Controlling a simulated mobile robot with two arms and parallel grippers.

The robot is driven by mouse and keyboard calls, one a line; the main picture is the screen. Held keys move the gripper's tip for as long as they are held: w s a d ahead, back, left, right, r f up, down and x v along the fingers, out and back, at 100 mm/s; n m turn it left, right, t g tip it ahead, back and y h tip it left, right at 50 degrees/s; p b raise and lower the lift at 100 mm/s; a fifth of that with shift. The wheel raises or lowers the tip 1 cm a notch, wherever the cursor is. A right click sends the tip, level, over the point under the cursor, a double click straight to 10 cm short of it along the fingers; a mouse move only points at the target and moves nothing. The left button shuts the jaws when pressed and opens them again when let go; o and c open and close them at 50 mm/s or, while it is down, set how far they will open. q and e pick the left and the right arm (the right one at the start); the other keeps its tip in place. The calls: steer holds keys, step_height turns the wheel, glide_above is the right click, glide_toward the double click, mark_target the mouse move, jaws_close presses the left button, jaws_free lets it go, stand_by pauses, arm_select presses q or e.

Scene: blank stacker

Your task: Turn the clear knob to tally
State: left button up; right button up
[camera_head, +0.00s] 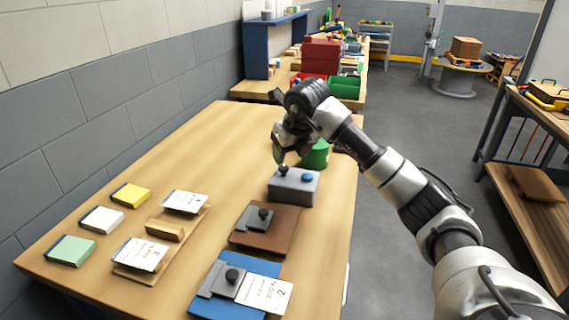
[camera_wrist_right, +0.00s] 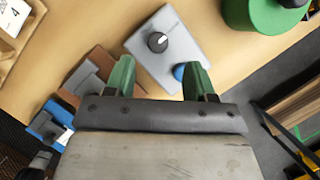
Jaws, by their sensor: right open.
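A grey box (camera_head: 300,192) stands on the table past the brown board, and it also shows in the wrist view (camera_wrist_right: 190,48). On its top are a dark knob (camera_head: 283,171) with a white mark, clear in the wrist view (camera_wrist_right: 157,42), and a blue button (camera_head: 307,177). My right gripper (camera_head: 279,150) is just above the knob in the head view. In the wrist view its green fingers (camera_wrist_right: 158,72) are open and empty, with the knob ahead between them. I cannot tell any marks on the box. My left gripper is out of view.
A green round container (camera_head: 316,156) stands right behind the box. Nearer are a brown board (camera_head: 283,232) and a blue board (camera_head: 205,303) with grey fixtures. Cards and coloured blocks (camera_head: 130,195) lie at left. The table's right edge is close to the box.

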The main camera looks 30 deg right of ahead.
mark_target(284, 167)
steer(key=shift+x, duration=2.6)
steer(key=shift+w+a, duration=0.1)
steer(key=shift+a, duration=0.1)
steer(key=c, duration=0.9)
